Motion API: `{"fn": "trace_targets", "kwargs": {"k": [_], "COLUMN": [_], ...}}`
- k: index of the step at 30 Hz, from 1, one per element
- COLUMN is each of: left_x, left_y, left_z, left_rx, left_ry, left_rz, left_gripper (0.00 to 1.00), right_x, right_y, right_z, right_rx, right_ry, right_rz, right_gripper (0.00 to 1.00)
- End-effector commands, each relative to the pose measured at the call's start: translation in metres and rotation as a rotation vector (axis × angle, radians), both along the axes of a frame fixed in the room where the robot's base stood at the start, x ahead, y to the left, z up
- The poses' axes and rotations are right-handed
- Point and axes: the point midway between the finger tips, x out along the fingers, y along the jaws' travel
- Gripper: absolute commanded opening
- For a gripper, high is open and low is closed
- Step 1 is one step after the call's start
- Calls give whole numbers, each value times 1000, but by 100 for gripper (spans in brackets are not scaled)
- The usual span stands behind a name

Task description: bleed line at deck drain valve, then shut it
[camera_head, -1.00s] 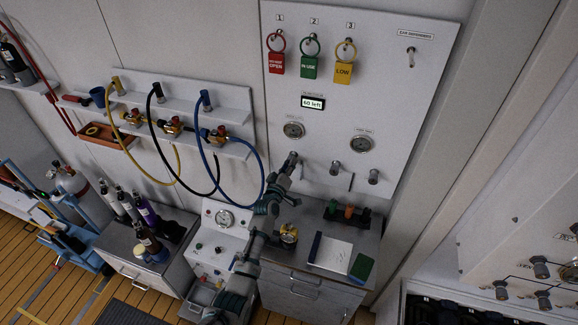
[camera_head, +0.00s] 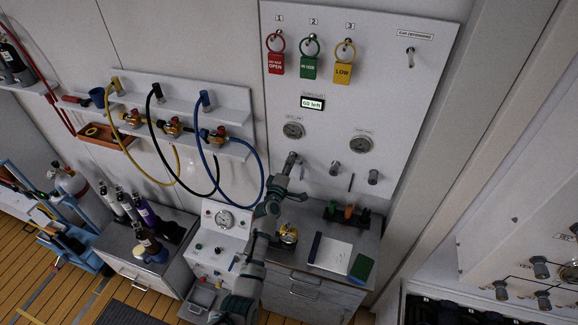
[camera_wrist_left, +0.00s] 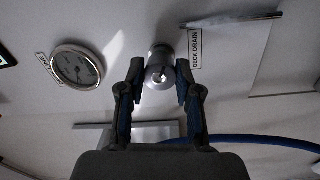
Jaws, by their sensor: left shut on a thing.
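The deck drain valve is a small round metal knob (camera_wrist_left: 160,64) on the white panel, with a "DECK DRAIN" label (camera_wrist_left: 196,50) beside it in the left wrist view. My left gripper (camera_wrist_left: 160,80) has one finger on each side of the knob and is shut on it. In the head view my left gripper (camera_head: 291,162) reaches the panel (camera_head: 390,85) below the left gauge (camera_head: 293,130) and mostly hides the knob. A dial gauge (camera_wrist_left: 77,67) shows beside the knob in the wrist view. My right gripper is not in view.
Two more knobs (camera_head: 335,168) (camera_head: 373,177) and a second gauge (camera_head: 361,144) are right of my gripper. Red, green and yellow tags (camera_head: 342,74) hang above a small display (camera_head: 312,103). Hoses (camera_head: 208,175) hang left. A cabinet with a notebook (camera_head: 330,252) stands below.

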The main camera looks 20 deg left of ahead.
Motion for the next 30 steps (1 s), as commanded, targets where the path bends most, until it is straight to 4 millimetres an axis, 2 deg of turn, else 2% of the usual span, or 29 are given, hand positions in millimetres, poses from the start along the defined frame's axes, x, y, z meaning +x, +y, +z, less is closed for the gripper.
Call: {"fn": "trace_targets", "kwargs": {"k": [1,9,10,12,13,23,26,30], "left_x": [-1,-1,-1,-1,-1,-4,-13,-37], "left_y": [-3,-3,-3,-3,-2,-1,-1,1], "left_z": [-10,-10,-10,-10,-9,-3,-4,-6], "left_rx": [-2,-1,-1,-1,-1,-1,-1,-2], "left_ry": [18,18,18,18,17,6,6,6], "left_rz": [-8,-7,-7,-7,-6,-3,-4,-1], "left_gripper": [0,0,36,54,59,59,59,59], "right_x": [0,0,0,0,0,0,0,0], "right_y": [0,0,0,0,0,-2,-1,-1], "right_z": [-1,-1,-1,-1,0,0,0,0], "right_rx": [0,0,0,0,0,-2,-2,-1], "right_ry": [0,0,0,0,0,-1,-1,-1], "right_rz": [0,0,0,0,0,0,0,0], "right_gripper": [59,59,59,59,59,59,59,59]}}
